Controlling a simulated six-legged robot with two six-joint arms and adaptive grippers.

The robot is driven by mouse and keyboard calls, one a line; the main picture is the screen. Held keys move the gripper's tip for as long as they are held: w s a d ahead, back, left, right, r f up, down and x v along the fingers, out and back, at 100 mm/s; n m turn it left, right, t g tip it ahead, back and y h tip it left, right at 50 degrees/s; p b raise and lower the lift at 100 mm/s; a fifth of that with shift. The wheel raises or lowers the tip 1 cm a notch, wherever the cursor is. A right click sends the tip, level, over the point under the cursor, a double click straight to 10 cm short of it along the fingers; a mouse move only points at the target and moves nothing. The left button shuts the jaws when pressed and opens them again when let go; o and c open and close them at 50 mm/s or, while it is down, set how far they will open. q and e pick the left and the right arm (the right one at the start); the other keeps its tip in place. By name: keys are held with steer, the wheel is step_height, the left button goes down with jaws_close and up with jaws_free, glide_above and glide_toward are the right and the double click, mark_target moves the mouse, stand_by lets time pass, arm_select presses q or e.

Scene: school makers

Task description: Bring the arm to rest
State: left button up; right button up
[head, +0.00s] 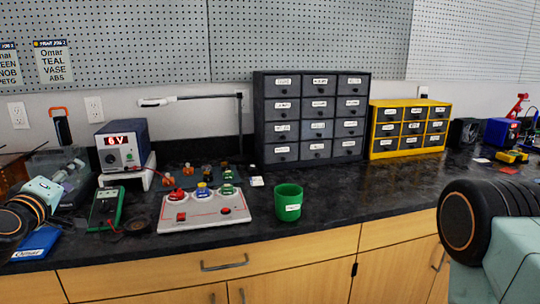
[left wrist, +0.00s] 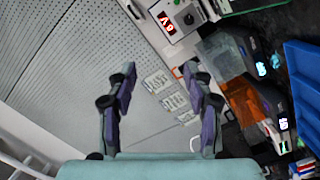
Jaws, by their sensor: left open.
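My left gripper (left wrist: 160,72) is open in the left wrist view, its two purple-and-black fingers spread wide with nothing between them. Behind the fingers are the pegboard wall and its paper labels (left wrist: 158,82). In the head view, part of my left arm (head: 40,189), teal with black and orange rings, comes in at the left edge, beside the blue tray (head: 37,243); the fingers are not clear there. A teal link and black joint of my right arm (head: 490,225) fill the lower right of the head view. My right gripper is not in view.
On the black bench are a power supply (head: 122,147), a green multimeter (head: 104,208), a grey button panel (head: 203,211) and a green cup (head: 288,203). Dark drawers (head: 311,117) and yellow drawers (head: 408,129) stand behind. The bench right of the cup is clear.

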arm_select(q)
steer(key=s+d+f+m+g+h, duration=0.2)
steer(key=s+d+f+m+g, duration=0.25)
steer(key=d+f, duration=0.6)
steer(key=s+d+f+m+g+h, duration=0.3)
steer(key=s+d+f, duration=0.35)
steer(key=f, duration=0.75)
steer(key=s+d+f+m+g, duration=0.1)
steer(key=s+d+f+g, duration=0.1)
steer(key=s+f, duration=0.3)
steer(key=s+d+f+m+g+y, duration=0.1)
steer(key=s+f+g, duration=0.3)
steer(key=s, duration=1)
steer(key=s+d+f+m+g, duration=0.3)
steer(key=s+f, duration=0.4)
steer(key=s, duration=0.2)
steer(key=shift+s+d+f+g, duration=0.2)
steer(key=shift+s+d+g, duration=0.15)
steer(key=shift+f+m, duration=0.1)
steer(key=shift+m, duration=0.15)
